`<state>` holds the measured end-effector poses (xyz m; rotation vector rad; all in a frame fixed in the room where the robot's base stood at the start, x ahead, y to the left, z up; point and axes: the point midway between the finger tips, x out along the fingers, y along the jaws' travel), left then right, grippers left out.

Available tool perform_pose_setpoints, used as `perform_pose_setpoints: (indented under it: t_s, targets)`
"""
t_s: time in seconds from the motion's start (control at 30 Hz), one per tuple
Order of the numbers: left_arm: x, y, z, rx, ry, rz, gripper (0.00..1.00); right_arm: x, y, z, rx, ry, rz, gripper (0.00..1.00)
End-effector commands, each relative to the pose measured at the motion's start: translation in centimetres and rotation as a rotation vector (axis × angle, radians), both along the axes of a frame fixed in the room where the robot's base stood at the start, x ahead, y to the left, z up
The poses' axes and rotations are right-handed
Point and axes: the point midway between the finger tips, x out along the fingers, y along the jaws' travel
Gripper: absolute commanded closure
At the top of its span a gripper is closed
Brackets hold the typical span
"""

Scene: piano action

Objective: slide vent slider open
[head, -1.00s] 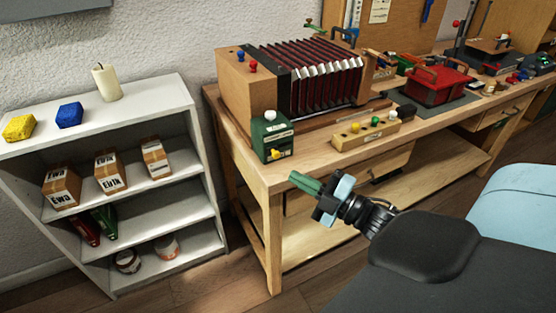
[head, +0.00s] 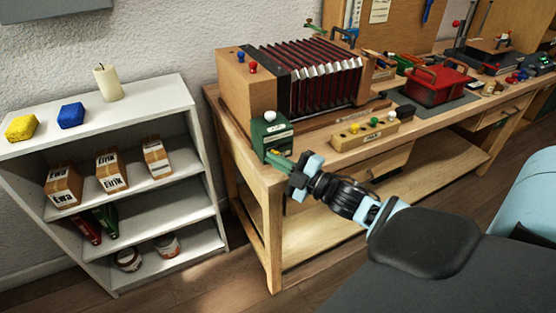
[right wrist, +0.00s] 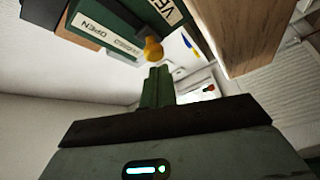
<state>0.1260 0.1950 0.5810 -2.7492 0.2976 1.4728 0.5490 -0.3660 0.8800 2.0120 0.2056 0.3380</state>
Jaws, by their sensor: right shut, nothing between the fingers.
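The green vent box (head: 268,131) with a white knob on top stands at the front left corner of the workbench. Its yellow slider knob (right wrist: 154,48) shows in the right wrist view, at the end of the label strip (right wrist: 103,35) away from the word OPEN. In the head view the knob is largely hidden by my right gripper. My right gripper (head: 275,158) is shut and empty, its green fingers (right wrist: 157,82) just short of the yellow knob. I cannot tell whether they touch it. My left gripper is not in view.
A bellows unit (head: 322,75) stands behind the vent box. A wooden block with coloured knobs (head: 363,135) lies to its right. A red tray (head: 438,88) is farther right. A white shelf (head: 185,101) with boxes and a candle stands left of the workbench (head: 278,178).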

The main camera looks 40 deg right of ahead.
Motion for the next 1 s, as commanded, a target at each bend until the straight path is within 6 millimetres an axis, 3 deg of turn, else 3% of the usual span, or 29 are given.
perform_pose_setpoints:
  t_s: [0.43,0.7,1.0]
  targets:
    - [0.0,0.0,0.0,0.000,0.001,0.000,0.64,-0.1,-0.5,-0.2,-0.001,-0.001,0.001,1.00]
    - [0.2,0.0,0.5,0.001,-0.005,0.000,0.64,-1.0,-4.6,-0.2,-0.003,0.002,-0.002,1.00]
    - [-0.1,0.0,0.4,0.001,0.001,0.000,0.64,-1.2,-5.5,-0.2,-0.001,0.000,-0.001,1.00]
